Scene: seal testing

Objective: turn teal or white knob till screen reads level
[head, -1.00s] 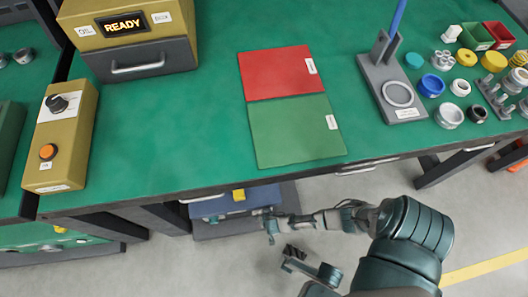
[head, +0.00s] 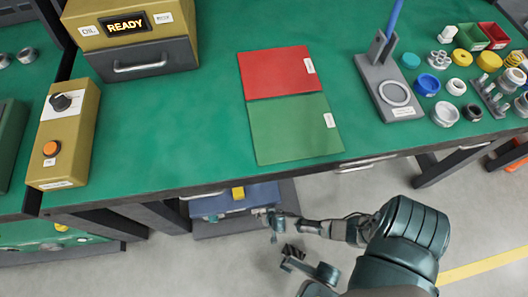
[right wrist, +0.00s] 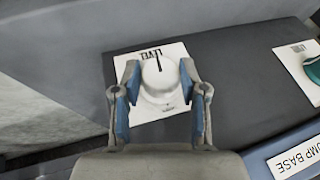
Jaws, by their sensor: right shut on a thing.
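The white knob (right wrist: 162,78) sits on a white plate lettered LEVEL, upside down in the right wrist view, with a dark pointer line on its top. My right gripper (right wrist: 159,85) has a blue-padded finger on each side of the knob and is shut on it. A teal knob (right wrist: 314,68) on a second white plate is cut off at the right edge. In the head view my right gripper (head: 272,222) is low beside a blue-grey box (head: 235,203) under the bench; the knobs cannot be made out there. My left gripper is not in view.
The green bench top (head: 190,130) overhangs the low box. On it are a red and green mat (head: 295,130), a control box (head: 65,130) with a dial and orange button, and several rings and caps at right. A label (right wrist: 296,150) ends in "UMP BASE".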

